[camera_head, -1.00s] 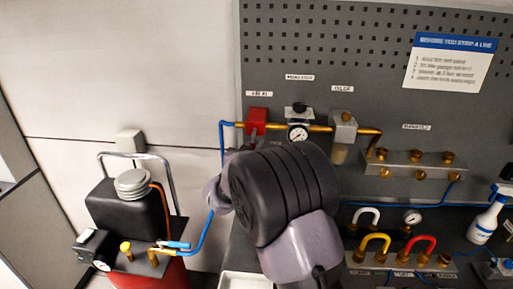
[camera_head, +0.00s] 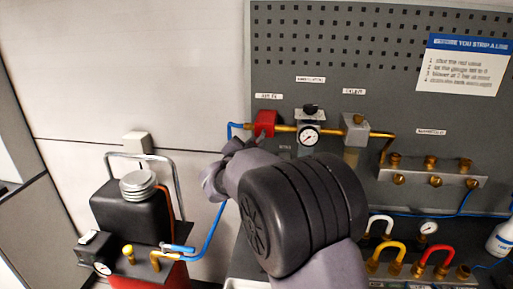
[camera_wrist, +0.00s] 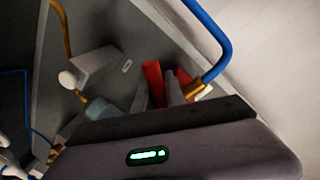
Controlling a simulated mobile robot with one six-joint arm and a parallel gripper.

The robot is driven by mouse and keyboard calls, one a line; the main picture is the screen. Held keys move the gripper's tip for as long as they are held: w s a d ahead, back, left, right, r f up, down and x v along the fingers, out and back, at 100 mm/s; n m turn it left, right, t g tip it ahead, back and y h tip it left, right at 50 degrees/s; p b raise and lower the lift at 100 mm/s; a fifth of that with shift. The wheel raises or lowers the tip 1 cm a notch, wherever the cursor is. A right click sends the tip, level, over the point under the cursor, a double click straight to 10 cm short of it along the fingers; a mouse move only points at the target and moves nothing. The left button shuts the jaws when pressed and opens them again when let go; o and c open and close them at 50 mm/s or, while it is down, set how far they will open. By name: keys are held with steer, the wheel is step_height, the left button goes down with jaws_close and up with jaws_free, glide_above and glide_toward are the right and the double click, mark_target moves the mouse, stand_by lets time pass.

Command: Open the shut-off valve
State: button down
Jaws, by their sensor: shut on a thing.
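The red shut-off valve (camera_head: 264,122) sits on the brass and blue pipe line, left of the regulator. My gripper (camera_head: 244,142) reaches up to it from below left, its fingertips at the valve's lower left side. In the wrist view the red handle (camera_wrist: 154,82) shows between and beside the grey fingers of my gripper (camera_wrist: 163,92). The gripper is shut on the red handle. The fingers partly hide the handle, so its exact angle is hard to tell.
The regulator's round gauge (camera_head: 308,136) and a filter bowl (camera_head: 354,135) stand just right of the valve. A brass-fitted manifold (camera_head: 430,172) is further right.

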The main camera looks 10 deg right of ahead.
stand_by(0.4)
steer(key=c, duration=1.4)
jaws_free()
steer(key=p+v, duration=0.2)
steer(key=v, duration=1.5)
steer(key=shift+s+a, duration=0.1)
steer(key=shift+s, duration=0.1)
